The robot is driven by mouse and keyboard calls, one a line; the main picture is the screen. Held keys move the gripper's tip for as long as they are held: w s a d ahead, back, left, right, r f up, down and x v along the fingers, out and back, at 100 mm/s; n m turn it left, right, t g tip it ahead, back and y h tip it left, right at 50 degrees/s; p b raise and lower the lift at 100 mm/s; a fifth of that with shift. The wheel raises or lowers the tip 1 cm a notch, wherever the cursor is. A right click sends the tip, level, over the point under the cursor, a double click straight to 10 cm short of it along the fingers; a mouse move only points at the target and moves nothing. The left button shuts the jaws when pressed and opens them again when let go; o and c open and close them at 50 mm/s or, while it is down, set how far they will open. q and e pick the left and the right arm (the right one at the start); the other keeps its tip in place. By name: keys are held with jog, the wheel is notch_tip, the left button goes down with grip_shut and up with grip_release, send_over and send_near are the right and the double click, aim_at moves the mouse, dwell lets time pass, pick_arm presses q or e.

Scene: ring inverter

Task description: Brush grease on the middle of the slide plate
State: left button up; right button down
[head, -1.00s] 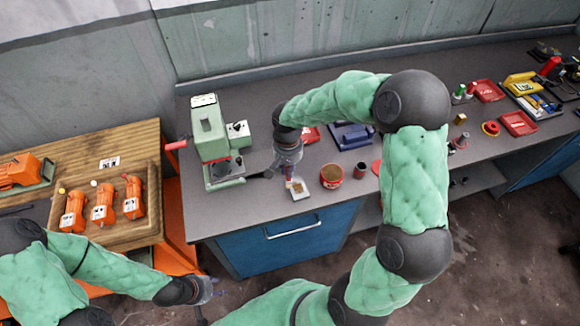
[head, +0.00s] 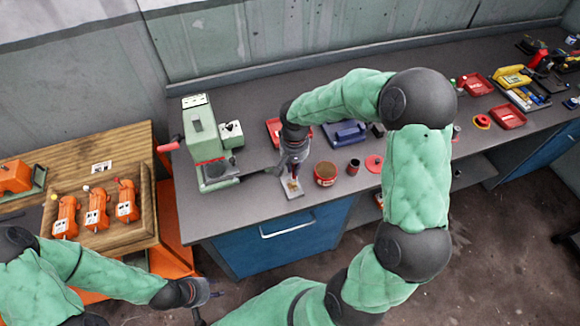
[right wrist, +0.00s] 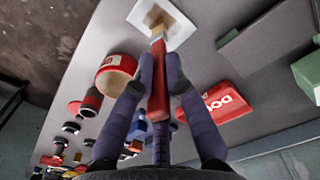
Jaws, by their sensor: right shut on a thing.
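The slide plate (head: 293,192) is a small pale square at the bench's front edge, with a brownish patch near its middle. My right gripper (head: 293,168) is above it, shut on a brush. In the right wrist view the brush (right wrist: 158,85) has a red handle and tan bristles, which overlap the middle of the slide plate (right wrist: 178,35). Whether the bristles touch the plate is hard to tell. A red tin (head: 325,175) with brown contents stands right of the plate; it also shows in the right wrist view (right wrist: 117,66). My left gripper (head: 203,291) hangs low, left of the blue cabinet; its fingers are unclear.
A green press-like machine (head: 205,140) stands left of my right gripper. A blue item (head: 346,133), a small dark cup (head: 354,166) and a red disc (head: 374,164) lie to the right. A wooden table (head: 145,205) holds orange parts. Bench space before the machine is clear.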

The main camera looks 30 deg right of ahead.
jog(key=a, duration=0.2)
jog(key=a+b, duration=0.1)
jog(key=a, duration=0.1)
jog(key=shift+s, duration=0.35)
dwell(1.2)
jog(key=shift+r, duration=0.1)
jog(key=shift+r+p, duration=2.1)
jog(key=shift+r, duration=0.8)
notch_tip(320, 180, up, 3)
jog(key=shift+p, duration=1.05)
